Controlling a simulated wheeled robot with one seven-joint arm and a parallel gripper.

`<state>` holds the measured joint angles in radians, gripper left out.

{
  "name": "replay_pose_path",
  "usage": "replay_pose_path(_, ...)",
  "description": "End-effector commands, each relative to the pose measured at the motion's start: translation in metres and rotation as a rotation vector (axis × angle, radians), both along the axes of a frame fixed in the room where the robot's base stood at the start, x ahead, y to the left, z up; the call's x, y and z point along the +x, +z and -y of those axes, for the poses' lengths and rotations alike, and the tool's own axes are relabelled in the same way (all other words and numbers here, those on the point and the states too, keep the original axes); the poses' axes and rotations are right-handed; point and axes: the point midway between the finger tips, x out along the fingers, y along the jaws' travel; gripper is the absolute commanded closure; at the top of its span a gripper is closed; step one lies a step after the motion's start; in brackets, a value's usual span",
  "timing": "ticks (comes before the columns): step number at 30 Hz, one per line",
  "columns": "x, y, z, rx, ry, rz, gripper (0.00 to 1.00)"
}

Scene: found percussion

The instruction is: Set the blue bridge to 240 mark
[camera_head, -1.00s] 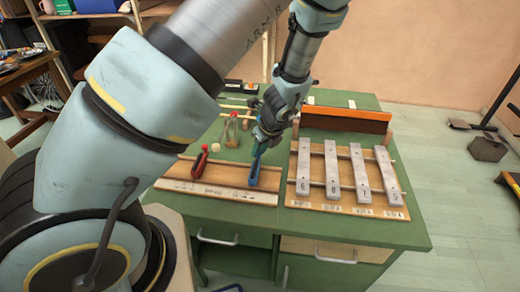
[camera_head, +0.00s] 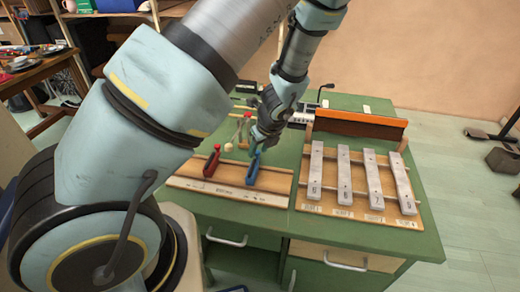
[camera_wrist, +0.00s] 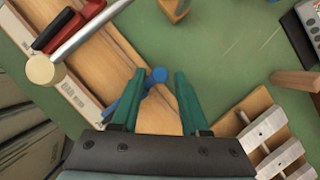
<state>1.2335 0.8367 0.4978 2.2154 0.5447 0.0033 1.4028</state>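The blue bridge (camera_head: 253,170) stands on the wooden scale board (camera_head: 275,181), right of the red bridge (camera_head: 212,162). My gripper (camera_head: 257,148) is low over the blue bridge. In the wrist view my gripper's green fingers (camera_wrist: 160,82) are apart. The blue bridge (camera_wrist: 130,100) lies close to the left finger, which hides part of it; its round blue knob (camera_wrist: 158,74) shows between the fingertips. I cannot tell whether a finger touches it. The white scale strip (camera_head: 228,193) runs along the board's front; its marks are too small to read.
A xylophone with several grey bars (camera_head: 344,175) stands right of the board, with a brown wooden piece (camera_head: 358,124) behind it. A mallet with a pale round head (camera_wrist: 40,70) lies across the red bridge's side in the wrist view. Green table top surrounds them.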

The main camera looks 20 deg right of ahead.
Motion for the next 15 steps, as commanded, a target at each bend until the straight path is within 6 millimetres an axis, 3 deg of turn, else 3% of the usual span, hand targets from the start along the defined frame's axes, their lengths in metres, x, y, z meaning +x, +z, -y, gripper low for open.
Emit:
replay_pose_path(3,-0.0001,-0.0001,0.0002,0.000,0.000,0.000,0.43)
replay_pose_path(15,-0.0037,0.0092,0.0023,-0.003,-0.001,0.000,0.43)
